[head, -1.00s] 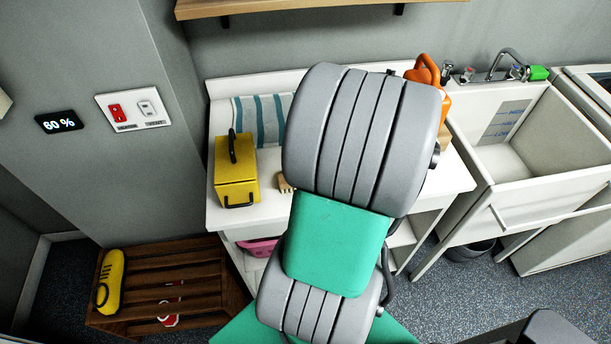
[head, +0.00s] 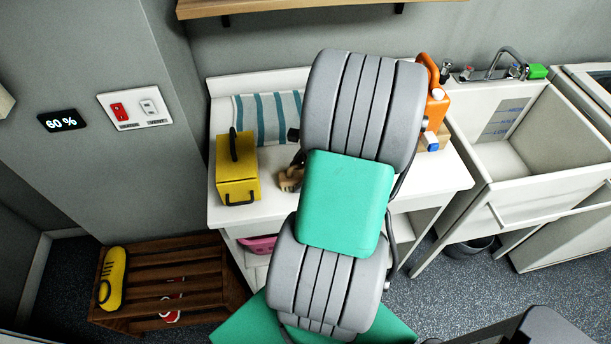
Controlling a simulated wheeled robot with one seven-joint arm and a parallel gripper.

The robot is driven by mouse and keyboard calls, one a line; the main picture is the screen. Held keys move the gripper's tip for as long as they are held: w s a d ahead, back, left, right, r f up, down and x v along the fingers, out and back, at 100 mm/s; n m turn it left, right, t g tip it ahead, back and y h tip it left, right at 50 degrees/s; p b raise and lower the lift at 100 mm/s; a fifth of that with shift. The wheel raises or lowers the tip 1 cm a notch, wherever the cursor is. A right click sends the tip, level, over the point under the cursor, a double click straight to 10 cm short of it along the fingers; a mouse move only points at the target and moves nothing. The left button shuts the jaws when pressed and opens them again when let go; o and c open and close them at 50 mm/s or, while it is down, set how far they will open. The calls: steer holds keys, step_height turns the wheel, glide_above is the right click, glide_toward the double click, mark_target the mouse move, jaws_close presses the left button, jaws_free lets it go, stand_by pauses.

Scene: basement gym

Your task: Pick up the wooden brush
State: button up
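The wooden brush (head: 290,180) shows as a small brown shape on the white table, just right of the yellow box. Only its left part is in sight; my grey and green arm hides the rest. A dark part of my gripper (head: 298,160) shows at the arm's left edge, at or just above the brush. The fingertips are too small and covered to tell whether they are open or touching the brush.
The yellow box (head: 237,180) stands close left of the brush. A striped towel (head: 268,118) lies behind. An orange container (head: 436,105) stands at the table's right, beside the sink (head: 510,150). A wall shelf (head: 310,8) hangs above.

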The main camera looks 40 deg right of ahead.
steer(key=c, duration=1.2)
steer(key=shift+r, duration=0.55)
steer(key=s+a+r, duration=0.1)
steer(key=s+r, duration=0.3)
steer(key=s+a+r, duration=0.1)
steer(key=s+r, duration=0.3)
steer(key=s, duration=0.1)
steer(key=s+a+r+b, duration=0.1)
steer(key=s+r, duration=0.3)
steer(key=shift+s, duration=0.4)
